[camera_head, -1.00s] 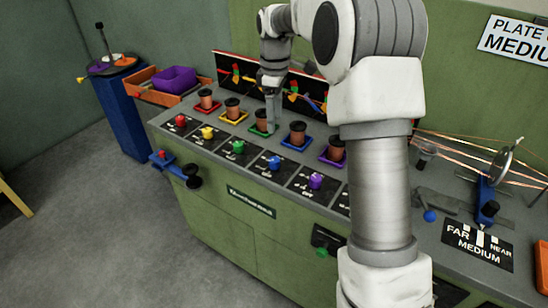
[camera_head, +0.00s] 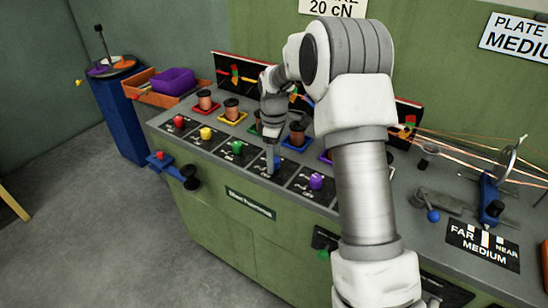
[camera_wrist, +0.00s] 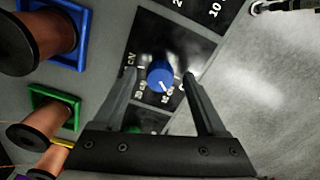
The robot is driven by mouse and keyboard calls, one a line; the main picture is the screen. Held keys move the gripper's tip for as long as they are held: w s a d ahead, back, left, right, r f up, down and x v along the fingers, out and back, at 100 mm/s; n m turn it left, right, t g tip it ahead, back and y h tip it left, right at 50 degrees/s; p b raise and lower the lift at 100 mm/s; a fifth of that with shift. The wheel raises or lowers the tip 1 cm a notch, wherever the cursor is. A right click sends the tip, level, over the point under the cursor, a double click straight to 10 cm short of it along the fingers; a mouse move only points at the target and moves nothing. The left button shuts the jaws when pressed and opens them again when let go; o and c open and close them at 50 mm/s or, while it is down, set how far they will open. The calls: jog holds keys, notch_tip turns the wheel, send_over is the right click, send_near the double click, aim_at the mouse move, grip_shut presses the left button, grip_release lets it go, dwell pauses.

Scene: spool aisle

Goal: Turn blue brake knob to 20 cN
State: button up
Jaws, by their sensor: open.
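The blue brake knob (camera_wrist: 161,75) sits on a black dial plate (camera_wrist: 150,45) with white markings and shows between my open fingers in the wrist view. My gripper (camera_wrist: 160,78) is open around the knob, one finger on each side, with no clear contact. In the head view my gripper (camera_head: 272,158) points down over the blue knob (camera_head: 274,163), which it mostly hides. The dial marks are partly readable, including a 20 near the left finger. A wall sign (camera_head: 332,7) reads 20 cN.
Neighbouring green (camera_head: 237,147) and purple (camera_head: 316,182) knobs stand close on either side. Copper spools on coloured square bases, such as the green base (camera_wrist: 55,103), stand behind the knob row. The bench front edge lies close to the knobs.

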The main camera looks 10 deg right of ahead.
grip_shut()
jog(key=shift+m, duration=0.3)
jog(key=m+p, duration=0.2)
jog(key=m, duration=0.4)
jog(key=shift+r, duration=0.1)
jog(key=m, duration=0.3)
jog(key=shift+m, duration=0.4)
jog(key=shift+m+p, duration=0.6)
jog(key=shift+m, duration=1.2)
